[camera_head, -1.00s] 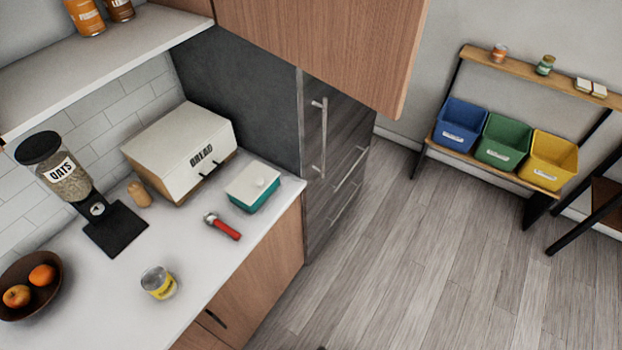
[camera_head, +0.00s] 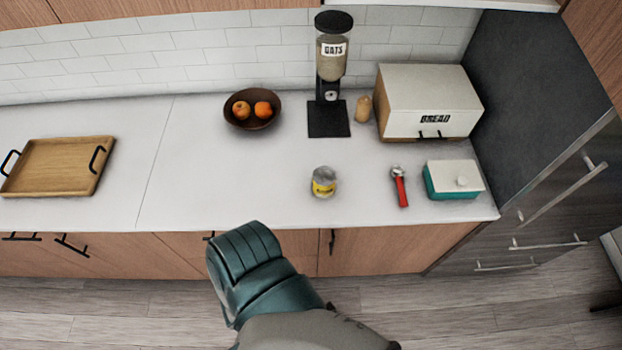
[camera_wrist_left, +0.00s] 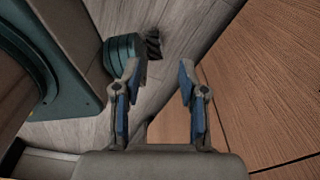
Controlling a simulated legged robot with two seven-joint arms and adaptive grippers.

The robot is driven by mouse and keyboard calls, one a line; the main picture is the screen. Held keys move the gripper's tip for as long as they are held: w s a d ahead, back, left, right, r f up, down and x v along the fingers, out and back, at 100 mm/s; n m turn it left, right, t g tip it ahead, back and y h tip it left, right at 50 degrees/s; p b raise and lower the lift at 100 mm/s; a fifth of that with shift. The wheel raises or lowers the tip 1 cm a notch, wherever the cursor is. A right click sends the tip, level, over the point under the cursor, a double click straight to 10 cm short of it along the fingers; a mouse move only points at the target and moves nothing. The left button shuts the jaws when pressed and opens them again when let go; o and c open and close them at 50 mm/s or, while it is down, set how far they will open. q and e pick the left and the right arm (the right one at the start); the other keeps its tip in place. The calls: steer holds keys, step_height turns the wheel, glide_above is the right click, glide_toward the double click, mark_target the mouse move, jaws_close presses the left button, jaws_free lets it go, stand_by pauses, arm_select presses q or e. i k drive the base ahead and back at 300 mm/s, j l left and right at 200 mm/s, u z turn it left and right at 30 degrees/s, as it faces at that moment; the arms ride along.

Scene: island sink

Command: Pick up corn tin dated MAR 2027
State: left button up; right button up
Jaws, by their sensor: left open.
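A small tin (camera_head: 323,182) with a yellow label and a grey metal top stands upright on the white counter, near its front edge. Its label text and any date are too small to read. My left gripper (camera_wrist_left: 159,82) shows in the left wrist view, with its two blue-padded fingers apart and nothing between them. It hangs over the floor beside wooden cabinet fronts (camera_wrist_left: 262,80). The tin is not in that wrist view. In the head view, a teal and grey arm part of mine rises from below in front of the cabinets, with no fingers visible. My right gripper is not in view.
Right of the tin lie a red-handled tool (camera_head: 400,187) and a teal box with a white lid (camera_head: 455,179). Behind are a fruit bowl (camera_head: 252,109), an oats dispenser (camera_head: 331,75) and a bread box (camera_head: 428,102). A wooden tray (camera_head: 56,167) sits left; the counter between is clear.

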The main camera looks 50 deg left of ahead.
mark_target(324, 178)
steer(key=u, duration=1.7)
